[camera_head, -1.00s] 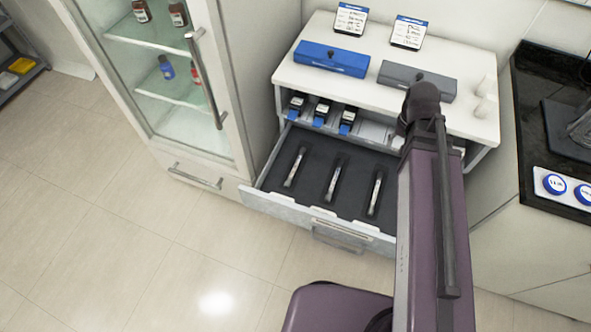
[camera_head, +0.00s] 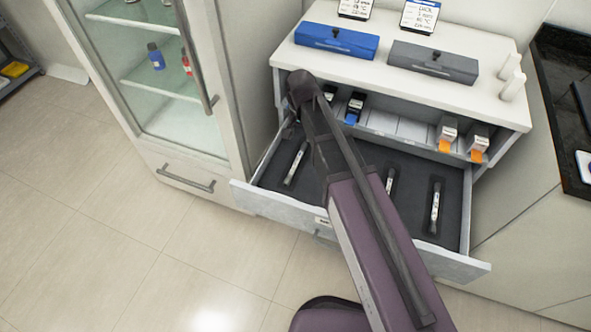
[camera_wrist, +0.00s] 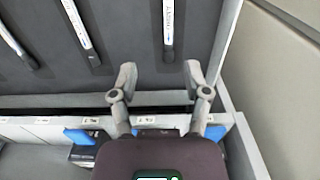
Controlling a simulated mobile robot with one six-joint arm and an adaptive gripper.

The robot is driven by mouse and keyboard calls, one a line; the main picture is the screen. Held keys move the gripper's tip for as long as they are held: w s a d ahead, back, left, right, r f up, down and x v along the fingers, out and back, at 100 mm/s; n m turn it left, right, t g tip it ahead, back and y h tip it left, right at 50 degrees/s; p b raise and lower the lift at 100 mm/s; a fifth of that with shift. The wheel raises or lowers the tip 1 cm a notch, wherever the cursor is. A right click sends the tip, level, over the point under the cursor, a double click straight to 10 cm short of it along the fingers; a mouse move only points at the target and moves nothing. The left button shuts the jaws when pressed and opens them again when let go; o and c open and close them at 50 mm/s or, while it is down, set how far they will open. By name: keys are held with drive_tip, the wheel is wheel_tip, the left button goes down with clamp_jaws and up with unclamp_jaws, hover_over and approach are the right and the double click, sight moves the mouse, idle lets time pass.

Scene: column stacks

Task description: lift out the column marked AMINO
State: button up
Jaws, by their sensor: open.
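In the head view, an open drawer (camera_head: 265,200) with a dark lining holds slim columns with pale labels. The leftmost column (camera_head: 295,163), one beside my arm (camera_head: 390,180) and one at the right (camera_head: 435,207) show; my arm hides part of the drawer. The wrist view shows three columns lying in slots: a left one (camera_wrist: 18,47), a middle one (camera_wrist: 80,30) and a right one (camera_wrist: 168,28). The right one has small lettering that I cannot read surely. My gripper (camera_wrist: 160,78) is open and empty, its fingers on either side of the line of the right column, short of its near end.
The shelf above the drawer holds blue-fronted packs (camera_head: 354,107) and orange-fronted packs (camera_head: 447,135). A blue case (camera_head: 337,40) and a grey case (camera_head: 433,62) stand on top. A glass-door cabinet (camera_head: 150,75) stands close at left. A drawer side wall (camera_wrist: 225,45) runs near my right finger.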

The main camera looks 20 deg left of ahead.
drive_tip(key=shift+s+a+f, duration=0.15)
drive_tip(key=shift+a+f, duration=0.2)
drive_tip(key=shift+a, duration=0.45)
drive_tip(key=shift+f+b, duration=0.2)
drive_tip(key=shift+b, duration=0.1)
drive_tip(key=b, duration=0.8)
hover_over(296, 163)
drive_tip(key=f, duration=0.8)
drive_tip(key=shift+s+a+f, duration=0.1)
drive_tip(key=shift+a, duration=0.1)
drive_tip(key=shift+w+d+f+b, duration=0.1)
drive_tip(key=shift+f+b, duration=1.25)
drive_tip(key=shift+b, duration=0.05)
drive_tip(key=shift+w+d+f+b, duration=0.1)
drive_tip(key=shift+f+b, duration=1.2)
drive_tip(key=shift+b, duration=0.05)
clamp_jaws()
